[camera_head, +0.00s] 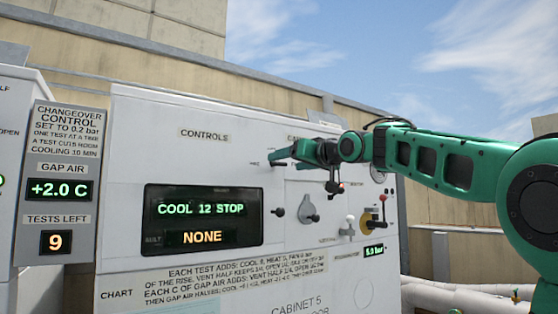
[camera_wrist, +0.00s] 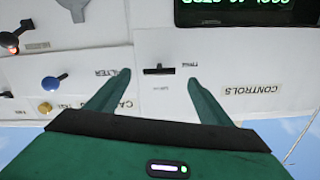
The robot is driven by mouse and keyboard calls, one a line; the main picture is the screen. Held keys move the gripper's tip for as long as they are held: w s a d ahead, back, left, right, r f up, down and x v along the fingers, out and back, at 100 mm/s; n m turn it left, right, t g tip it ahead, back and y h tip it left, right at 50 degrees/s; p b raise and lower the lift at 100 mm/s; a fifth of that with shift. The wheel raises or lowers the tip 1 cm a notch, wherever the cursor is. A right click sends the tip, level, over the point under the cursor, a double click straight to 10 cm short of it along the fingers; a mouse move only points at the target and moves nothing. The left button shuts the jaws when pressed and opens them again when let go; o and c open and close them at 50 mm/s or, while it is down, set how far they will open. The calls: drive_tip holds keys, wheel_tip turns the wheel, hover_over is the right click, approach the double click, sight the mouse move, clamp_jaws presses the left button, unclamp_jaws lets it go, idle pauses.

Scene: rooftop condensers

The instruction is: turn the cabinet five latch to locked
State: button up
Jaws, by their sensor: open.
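The white Cabinet 5 panel (camera_head: 230,110) fills the middle of the head view. A small black latch-like lever (camera_wrist: 160,70) lies across the picture in the wrist view, with tiny labels beside it. One reads roughly "FREE"; the one below it is too small to read. My gripper (camera_wrist: 158,78) is open, its two green fingers on either side of the lever. I cannot tell whether they touch the panel. In the head view my gripper (camera_head: 282,157) reaches the upper panel, right of the "CONTROLS" label, and hides most of the lever.
A display (camera_head: 203,222) reads "COOL 12 STOP" and "NONE". Right of it are a black knob (camera_head: 278,212), a grey rotary handle (camera_head: 309,211), a white-topped lever (camera_head: 349,226) and a yellow-and-red control (camera_head: 372,220). A changeover control unit (camera_head: 62,180) stands at left.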

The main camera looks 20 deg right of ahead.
sight(280, 163)
drive_tip(key=shift+x, duration=2.95)
